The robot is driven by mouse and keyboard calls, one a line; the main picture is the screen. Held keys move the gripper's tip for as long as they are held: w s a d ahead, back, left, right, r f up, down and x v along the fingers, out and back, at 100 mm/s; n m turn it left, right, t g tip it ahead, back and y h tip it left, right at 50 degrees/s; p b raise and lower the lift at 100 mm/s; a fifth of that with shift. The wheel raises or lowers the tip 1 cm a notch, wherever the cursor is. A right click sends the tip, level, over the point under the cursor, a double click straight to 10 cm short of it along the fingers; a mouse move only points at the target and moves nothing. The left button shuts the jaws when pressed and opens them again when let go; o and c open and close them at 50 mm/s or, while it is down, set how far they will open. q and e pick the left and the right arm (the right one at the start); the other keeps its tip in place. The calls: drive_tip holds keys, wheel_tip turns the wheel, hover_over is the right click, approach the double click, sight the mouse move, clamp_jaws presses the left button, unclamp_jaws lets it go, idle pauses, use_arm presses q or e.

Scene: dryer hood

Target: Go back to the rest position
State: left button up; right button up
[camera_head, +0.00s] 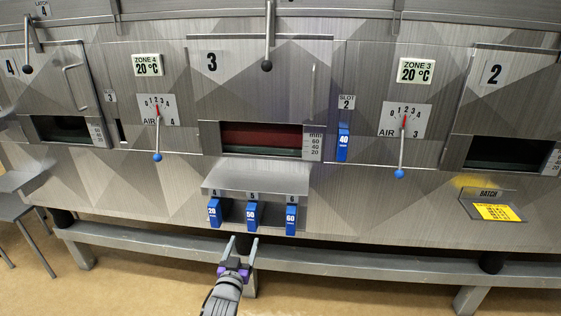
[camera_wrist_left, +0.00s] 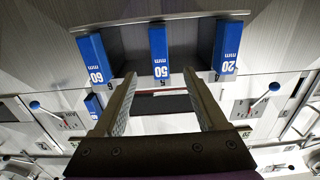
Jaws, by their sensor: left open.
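My left gripper (camera_head: 241,247) comes up from the bottom of the head view, below the small block shelf. Its fingers are apart with nothing between them. The left wrist view, in which the panel shows upside down, also shows the two open fingers (camera_wrist_left: 160,100). My right gripper does not show. Blue blocks marked 20 (camera_head: 214,213), 50 (camera_head: 251,216) and 60 (camera_head: 291,219) stand in the shelf (camera_head: 256,178) slots 4, 5 and 6. The gripper is apart from them.
Another blue block (camera_head: 343,142), marked 40, sits in slot 2. Levers with blue knobs (camera_head: 157,157) (camera_head: 399,173) hang from the air dials. A yellow batch card (camera_head: 496,212) is at the right. A grey rail (camera_head: 340,259) runs below the panel. A grey chair (camera_head: 15,205) stands at the left.

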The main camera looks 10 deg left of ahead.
use_arm(q)
drive_tip(key=s+f+g, duration=0.3)
drive_tip(key=s+g, duration=0.4)
drive_tip(key=s, duration=1.3)
drive_tip(key=s+f+g, duration=0.3)
drive_tip(key=s+g, duration=0.3)
drive_tip(key=s, duration=1.3)
wheel_tip(320, 180, up, 21)
drive_tip(key=w+p, duration=0.1)
drive_tip(key=p, duration=1.7)
drive_tip(key=shift+w+a+f+t+y+p, duration=0.15)
drive_tip(key=shift+a+t+y+p, duration=0.1)
drive_tip(key=shift+t+y+p, duration=0.05)
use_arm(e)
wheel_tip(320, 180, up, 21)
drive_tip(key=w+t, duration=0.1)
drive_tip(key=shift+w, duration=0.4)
